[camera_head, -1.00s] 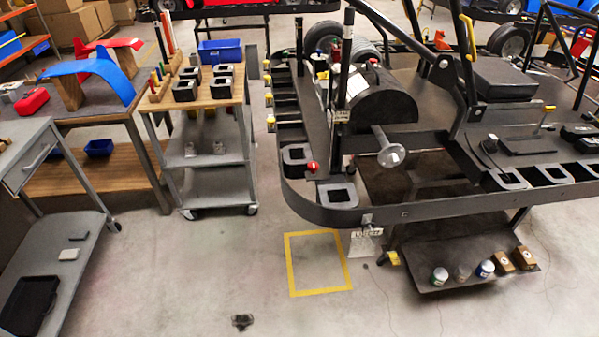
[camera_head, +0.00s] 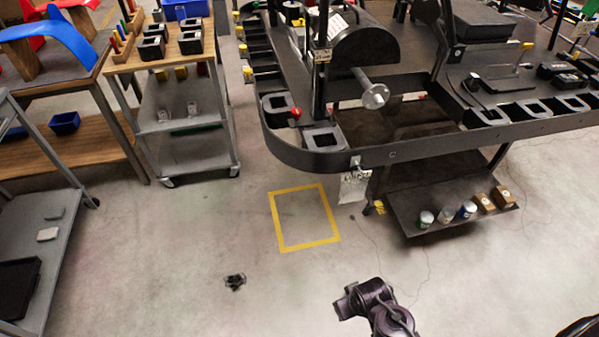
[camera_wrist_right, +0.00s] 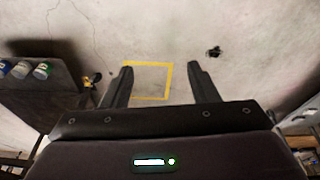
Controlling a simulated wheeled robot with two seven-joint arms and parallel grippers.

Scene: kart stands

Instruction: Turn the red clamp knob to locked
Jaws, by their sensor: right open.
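The red clamp knob (camera_head: 296,113) is a small round red ball at the near left corner of the dark kart stand (camera_head: 380,153), in the head view. It stands beside the black square-holed blocks on the stand's rim. How far it is turned is too small to tell. My right gripper (camera_wrist_right: 160,68) is open and empty in the right wrist view, its two dark fingers apart over the floor. The knob does not show in that view. A dark part of my arm shows at the bottom of the head view. My left gripper is not identifiable in either view.
A yellow floor square (camera_head: 304,217) lies in front of the stand. A small black object (camera_head: 235,282) lies on the floor. Cans and boxes stand on the stand's lower shelf (camera_head: 400,203). A grey wood-topped cart (camera_head: 190,155) is left of the stand.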

